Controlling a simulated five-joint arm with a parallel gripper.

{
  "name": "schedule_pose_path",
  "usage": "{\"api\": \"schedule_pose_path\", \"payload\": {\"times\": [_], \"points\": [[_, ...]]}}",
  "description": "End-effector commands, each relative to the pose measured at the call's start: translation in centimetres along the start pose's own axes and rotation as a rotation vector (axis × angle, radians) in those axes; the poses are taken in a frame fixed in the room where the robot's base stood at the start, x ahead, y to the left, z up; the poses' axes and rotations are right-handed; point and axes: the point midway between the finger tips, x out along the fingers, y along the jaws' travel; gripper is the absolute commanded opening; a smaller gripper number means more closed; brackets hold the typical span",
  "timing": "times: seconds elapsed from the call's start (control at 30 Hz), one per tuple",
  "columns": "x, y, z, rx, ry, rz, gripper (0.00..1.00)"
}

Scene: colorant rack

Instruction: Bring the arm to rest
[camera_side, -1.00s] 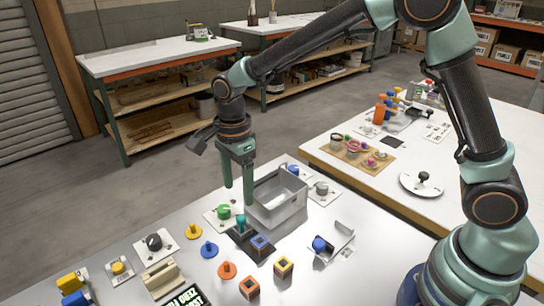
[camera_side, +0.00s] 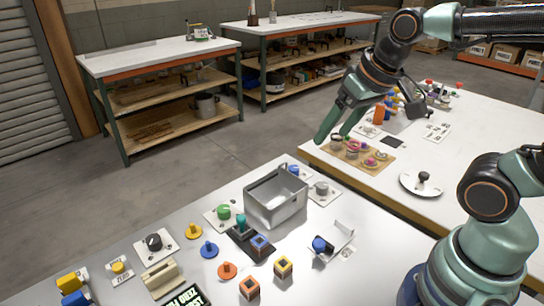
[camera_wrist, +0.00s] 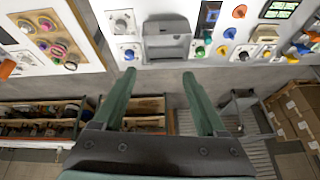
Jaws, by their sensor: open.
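My gripper (camera_side: 331,140) is open and empty in the side view. It is raised in the air to the right of and above the grey metal bin (camera_side: 275,208). In that view its fingertips appear in front of the edge of the far table, touching nothing that I can make out. In the wrist view my gripper (camera_wrist: 160,75) shows two green fingers spread apart with nothing between them. The grey bin (camera_wrist: 167,42) lies beyond the fingertips there, at the top of the picture.
The near white table (camera_side: 150,215) carries knobs, coloured discs, cubes with coloured frames (camera_side: 250,287) and a small bracket (camera_side: 332,243). The far table (camera_side: 320,150) holds a tan board (camera_side: 380,162) with small cups. Open floor (camera_side: 130,185) lies behind the near table.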

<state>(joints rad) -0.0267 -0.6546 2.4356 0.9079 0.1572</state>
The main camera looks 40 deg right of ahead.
Motion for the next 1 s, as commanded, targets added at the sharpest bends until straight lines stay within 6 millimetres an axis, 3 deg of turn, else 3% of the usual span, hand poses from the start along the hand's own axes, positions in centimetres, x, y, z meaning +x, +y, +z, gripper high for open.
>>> {"api": "schedule_pose_path", "payload": {"times": [0.23, 1.0], "points": [[-0.41, 0.97, 1.02, -0.133, 0.04, 0.01, 0.74], [-0.42, 0.93, 0.98, -0.134, 0.04, 0.009, 0.74]]}}
